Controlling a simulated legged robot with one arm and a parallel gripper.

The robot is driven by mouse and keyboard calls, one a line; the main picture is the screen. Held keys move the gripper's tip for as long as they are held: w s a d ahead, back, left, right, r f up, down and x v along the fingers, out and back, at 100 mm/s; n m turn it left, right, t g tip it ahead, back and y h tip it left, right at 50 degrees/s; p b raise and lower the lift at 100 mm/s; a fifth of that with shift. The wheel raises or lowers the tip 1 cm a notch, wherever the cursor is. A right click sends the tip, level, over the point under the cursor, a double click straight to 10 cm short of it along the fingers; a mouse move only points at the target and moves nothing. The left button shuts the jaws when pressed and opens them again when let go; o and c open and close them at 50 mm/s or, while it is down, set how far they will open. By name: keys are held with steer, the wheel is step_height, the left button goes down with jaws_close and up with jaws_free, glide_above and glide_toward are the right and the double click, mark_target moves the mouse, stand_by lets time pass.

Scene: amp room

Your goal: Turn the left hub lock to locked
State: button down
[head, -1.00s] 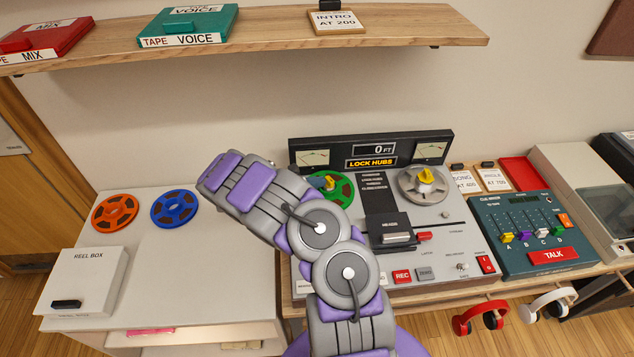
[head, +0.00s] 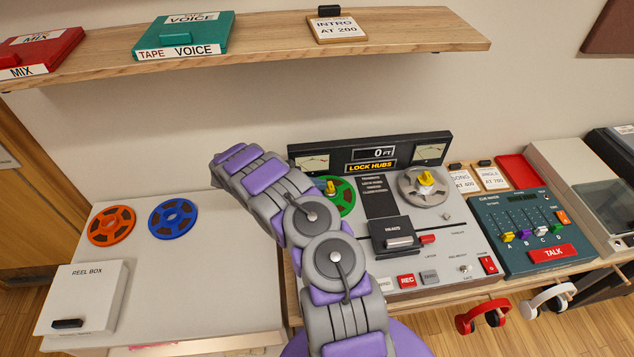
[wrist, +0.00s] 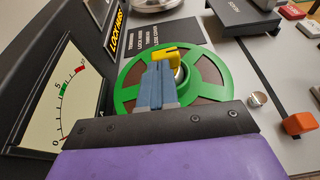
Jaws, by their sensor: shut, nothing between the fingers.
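The left hub lock (head: 331,187) is a yellow knob at the centre of the green reel (head: 346,196) on the tape machine. In the wrist view the yellow lock (wrist: 166,56) stands just beyond the blue-grey fingers of my gripper (wrist: 155,75). The fingers are shut and empty, and partly cover the lock and the green reel (wrist: 208,68). I cannot tell whether the tips touch the lock. In the head view my arm hides most of my gripper. The machine's display reads LOCK HUBS (head: 371,166). The right hub has a similar yellow lock (head: 426,179) on a grey reel (head: 409,190).
A meter (wrist: 52,95) stands close beside my gripper. The machine's black head block (head: 398,236) and buttons lie right of the reel. An orange reel (head: 111,226) and a blue reel (head: 173,218) lie on the left counter. A wooden shelf (head: 270,44) hangs above.

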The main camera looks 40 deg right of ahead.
steer(key=shift+w+d+p, duration=0.3)
steer(key=shift+d, duration=0.1)
steer(key=shift+w+d, duration=0.1)
steer(key=shift+d, duration=0.1)
steer(key=shift+w+d+p, duration=0.2)
steer(key=shift+d+p, duration=0.2)
steer(key=shift+d, duration=0.45)
steer(key=shift+s, duration=0.1)
stand_by(0.9)
